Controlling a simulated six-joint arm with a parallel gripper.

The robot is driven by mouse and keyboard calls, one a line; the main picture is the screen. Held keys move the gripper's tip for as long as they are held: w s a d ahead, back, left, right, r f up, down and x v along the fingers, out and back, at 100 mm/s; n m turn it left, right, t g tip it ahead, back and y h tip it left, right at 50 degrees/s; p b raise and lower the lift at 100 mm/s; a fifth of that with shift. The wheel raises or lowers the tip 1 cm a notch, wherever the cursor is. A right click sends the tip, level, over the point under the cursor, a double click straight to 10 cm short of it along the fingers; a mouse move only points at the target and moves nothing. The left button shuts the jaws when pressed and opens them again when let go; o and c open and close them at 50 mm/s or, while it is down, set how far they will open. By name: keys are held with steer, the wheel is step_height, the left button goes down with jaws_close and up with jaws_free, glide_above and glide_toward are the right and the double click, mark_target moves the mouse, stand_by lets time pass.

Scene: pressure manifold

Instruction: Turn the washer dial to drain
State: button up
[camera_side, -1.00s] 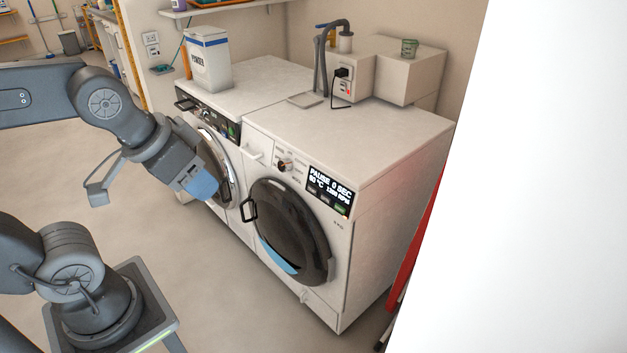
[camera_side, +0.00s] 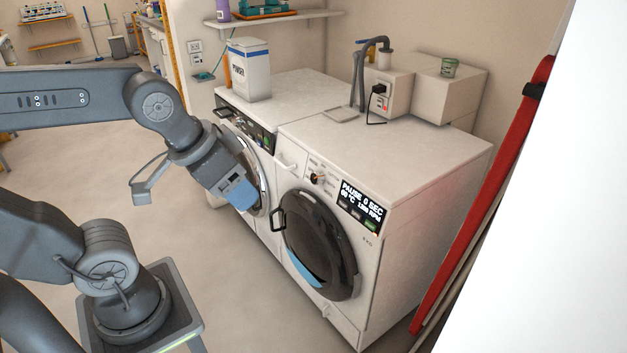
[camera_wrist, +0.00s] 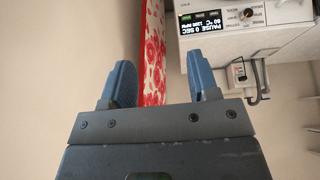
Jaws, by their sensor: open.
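The washer (camera_side: 420,180) is the right-hand white machine, with a dark round door. Its dial (camera_side: 317,180) is a small knob on the front panel, left of the lit display (camera_side: 363,205), which reads PAUSE 0 SEC. Which label the dial points to is too small to tell. My gripper (camera_side: 240,192) is left of the dial in the side view, apart from it, in front of the left machine. In the wrist view the dial (camera_wrist: 247,14) is at the top right, beyond the open blue fingers of my gripper (camera_wrist: 161,78), with nothing between them.
The washer's door handle (camera_side: 278,215) stands out at the door's left side. A second white machine (camera_side: 300,92) is to the left, with a powder box (camera_side: 248,70) on top. A red board (camera_side: 485,190) leans at the right. The floor in front is clear.

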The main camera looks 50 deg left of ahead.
steer(key=o, duration=0.3)
steer(key=w+h, duration=0.1)
steer(key=w, duration=0.1)
steer(key=w+d+m+g+h, duration=0.1)
steer(key=w, duration=0.2)
steer(key=shift+w+d+f+g+h, duration=0.15)
steer(key=shift+w+f+g+h, duration=0.05)
steer(key=shift+w+g+h, duration=0.2)
steer(key=w+a+f+t+h, duration=0.1)
steer(key=w+a+f+h, duration=0.15)
steer(key=w, duration=0.35)
steer(key=w+a+f+m+t+h, duration=0.1)
steer(key=w+a, duration=0.3)
steer(key=w, duration=0.2)
steer(key=w+a+f+t+h, duration=0.1)
steer(key=w+a+f+h, duration=0.15)
steer(key=w, duration=0.35)
steer(key=n+t+y, duration=0.4)
steer(key=t+y, duration=0.3)
steer(key=y, duration=0.1)
glide_toward(314, 178)
steer(key=x, duration=1)
steer(key=shift+s+f, duration=0.1)
steer(key=shift+c, duration=0.2)
steer(key=c, duration=0.9)
